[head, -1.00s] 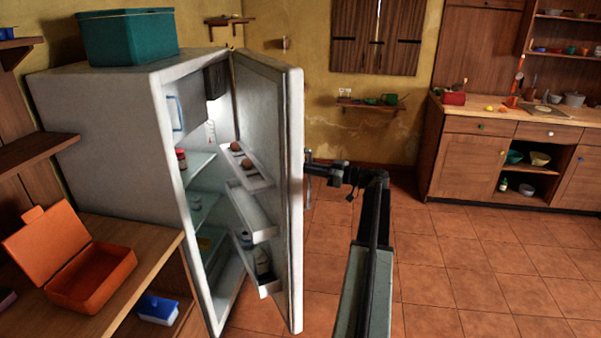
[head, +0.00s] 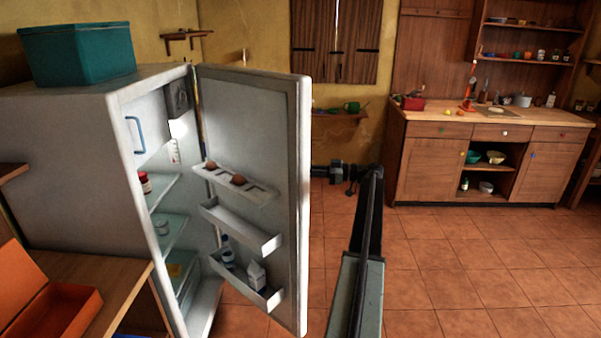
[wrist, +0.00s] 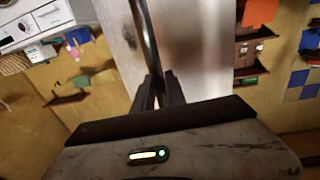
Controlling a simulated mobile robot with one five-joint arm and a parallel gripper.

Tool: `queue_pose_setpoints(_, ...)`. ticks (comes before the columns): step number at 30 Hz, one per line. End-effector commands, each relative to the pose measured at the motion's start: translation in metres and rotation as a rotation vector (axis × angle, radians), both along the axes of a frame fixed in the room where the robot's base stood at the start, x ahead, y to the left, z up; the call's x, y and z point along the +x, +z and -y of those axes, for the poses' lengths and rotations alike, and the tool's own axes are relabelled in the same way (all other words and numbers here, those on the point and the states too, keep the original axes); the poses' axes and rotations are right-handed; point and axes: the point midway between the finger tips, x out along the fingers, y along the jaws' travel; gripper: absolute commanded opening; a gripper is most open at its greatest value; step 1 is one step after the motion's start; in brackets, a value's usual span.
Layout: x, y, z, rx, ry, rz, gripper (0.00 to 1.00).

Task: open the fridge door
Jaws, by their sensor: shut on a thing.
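The white fridge (head: 60,150) stands at the left in the head view. Its door (head: 290,180) is swung well open, showing inner shelves with eggs, bottles and a carton. In the wrist view my gripper (wrist: 158,85) is shut on the door's dark bar handle (wrist: 147,40), with the pale door front (wrist: 185,40) behind it. In the head view the door hides the handle and the fingertips; my arm reaches to the door's outer side from the right.
A teal box (head: 80,52) sits on top of the fridge. A wooden counter (head: 90,285) with an orange box (head: 50,305) is at the lower left. Brown kitchen cabinets (head: 430,165) line the back right. The tiled floor (head: 460,260) at the right is clear.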

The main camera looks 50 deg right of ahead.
Motion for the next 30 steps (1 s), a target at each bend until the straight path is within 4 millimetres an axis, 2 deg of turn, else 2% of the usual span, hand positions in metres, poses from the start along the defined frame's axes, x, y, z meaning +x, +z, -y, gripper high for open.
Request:
queue_pose_setpoints(9, 0.004, -0.002, -0.005, -0.002, 0.013, -0.006, 0.0)
queue_pose_setpoints(10, 0.004, -0.002, -0.005, -0.002, 0.013, -0.006, 0.22)
queue_pose_setpoints(12, 0.005, -0.002, -0.006, -0.002, 0.014, -0.005, 0.38)
queue_pose_setpoints(23, 0.005, -0.001, -0.005, -0.001, 0.015, -0.003, 0.38)
queue_pose_setpoints(26, -0.002, -0.001, 0.0, -0.001, 0.014, -0.003, 0.38)
queue_pose_setpoints(30, -0.022, -0.001, 0.015, -0.001, 0.012, -0.004, 0.38)
